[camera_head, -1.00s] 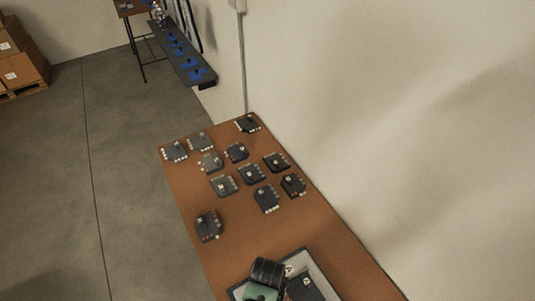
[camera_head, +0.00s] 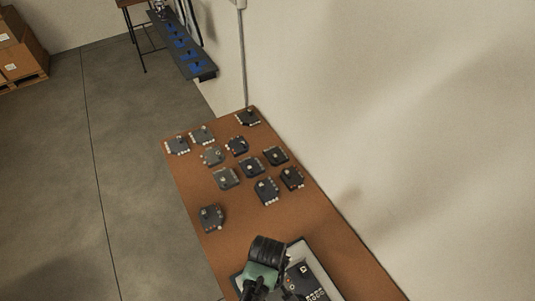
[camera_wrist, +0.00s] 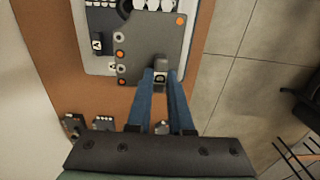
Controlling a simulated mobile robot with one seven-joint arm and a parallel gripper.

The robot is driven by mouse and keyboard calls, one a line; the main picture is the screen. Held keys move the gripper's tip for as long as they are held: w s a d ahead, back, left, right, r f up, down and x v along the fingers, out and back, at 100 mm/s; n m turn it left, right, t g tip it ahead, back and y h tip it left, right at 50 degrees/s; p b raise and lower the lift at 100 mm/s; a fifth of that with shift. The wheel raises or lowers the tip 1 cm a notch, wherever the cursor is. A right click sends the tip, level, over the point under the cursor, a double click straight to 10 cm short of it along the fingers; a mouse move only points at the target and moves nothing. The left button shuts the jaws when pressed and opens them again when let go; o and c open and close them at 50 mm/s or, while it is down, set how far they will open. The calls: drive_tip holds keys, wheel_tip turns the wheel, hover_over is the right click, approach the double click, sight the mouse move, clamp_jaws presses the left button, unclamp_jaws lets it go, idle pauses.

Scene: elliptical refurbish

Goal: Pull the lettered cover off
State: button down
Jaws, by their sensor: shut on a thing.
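My gripper (camera_wrist: 160,76) has two blue fingers in the wrist view. They are closed around a small dark lettered block (camera_wrist: 160,79), which seems to be the cover; its pale mark is too small to read. The block sits at the near edge of a dark grey panel (camera_wrist: 150,48) with orange and pale round parts; I cannot tell if it is still joined to it. Another dark block with a white letter (camera_wrist: 97,44) stands left of the panel. In the head view my wrist hides part of the panel and the fingertips.
The panel lies in a pale-rimmed tray (camera_head: 327,277) on a brown table (camera_head: 240,235). Several similar small dark units (camera_head: 251,168) lie farther up the table. A wall runs along the table's right side. A shelf with blue items (camera_head: 188,50) is beyond.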

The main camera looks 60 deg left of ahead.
drive_tip(key=shift+r, duration=2.4)
